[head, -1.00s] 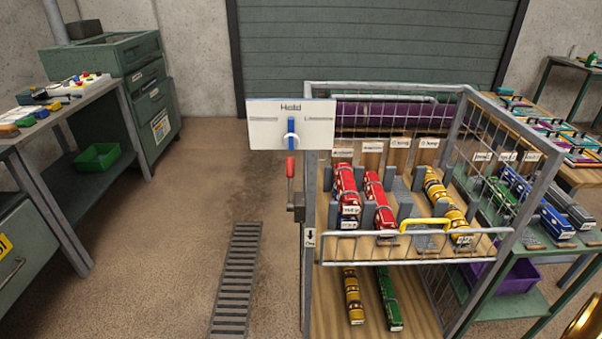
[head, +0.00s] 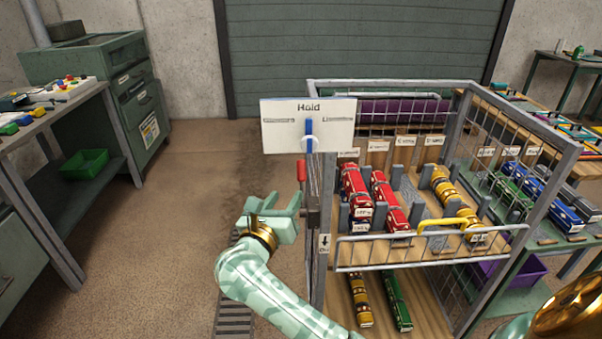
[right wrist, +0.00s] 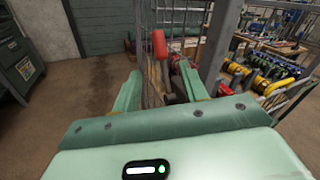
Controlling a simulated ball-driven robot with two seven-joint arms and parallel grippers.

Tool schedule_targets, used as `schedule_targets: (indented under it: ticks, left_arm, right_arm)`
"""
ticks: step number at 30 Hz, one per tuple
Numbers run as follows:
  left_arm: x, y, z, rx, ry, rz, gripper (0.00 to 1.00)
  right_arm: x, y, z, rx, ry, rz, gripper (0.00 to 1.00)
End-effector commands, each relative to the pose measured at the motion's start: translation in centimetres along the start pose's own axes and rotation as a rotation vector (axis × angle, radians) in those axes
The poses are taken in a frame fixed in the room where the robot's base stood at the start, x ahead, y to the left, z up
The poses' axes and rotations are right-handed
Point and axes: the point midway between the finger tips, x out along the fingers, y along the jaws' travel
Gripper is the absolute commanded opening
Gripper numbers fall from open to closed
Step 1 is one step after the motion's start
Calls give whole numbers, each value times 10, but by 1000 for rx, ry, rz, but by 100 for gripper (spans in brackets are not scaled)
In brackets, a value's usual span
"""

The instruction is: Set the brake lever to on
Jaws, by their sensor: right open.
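The brake lever has a red grip (head: 302,170) and stands up at the left side of the wire cart (head: 340,268). A label with a down arrow and "On" (head: 324,243) is on the cart post below it. My right gripper (head: 281,203) is open and empty, just left of and below the red grip. In the right wrist view the red grip (right wrist: 159,45) shows ahead, between and beyond the open fingers of the right gripper (right wrist: 157,80). My left gripper is not in view.
A white "Hold" sign (head: 308,125) with a blue pointer stands above the lever. The cart holds several toy-like vehicles and a yellow handle (head: 440,225). A bench (head: 45,120) stands at the left. The floor left of the cart is clear, with a grate (head: 234,322).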

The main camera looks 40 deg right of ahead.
Motion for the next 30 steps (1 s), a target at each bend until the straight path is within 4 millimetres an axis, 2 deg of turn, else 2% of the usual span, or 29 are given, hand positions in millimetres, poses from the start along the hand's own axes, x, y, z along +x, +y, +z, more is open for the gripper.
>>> schedule_targets:
  ticks: [1,6,13,18,27,30]
  left_arm:
    - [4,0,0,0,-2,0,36]
    - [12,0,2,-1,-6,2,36]
    - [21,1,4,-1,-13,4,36]
    - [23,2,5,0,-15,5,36]
    - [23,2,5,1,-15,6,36]
    - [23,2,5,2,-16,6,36]
  right_arm:
    - [14,0,-1,-4,-4,-4,43]
    - [59,0,-2,-5,-4,-3,43]
    - [103,0,-2,-6,-3,-2,43]
    - [117,0,-1,-5,-2,-1,43]
    - [119,0,0,-4,-2,-1,43]
    - [119,0,0,-5,-2,-1,15]
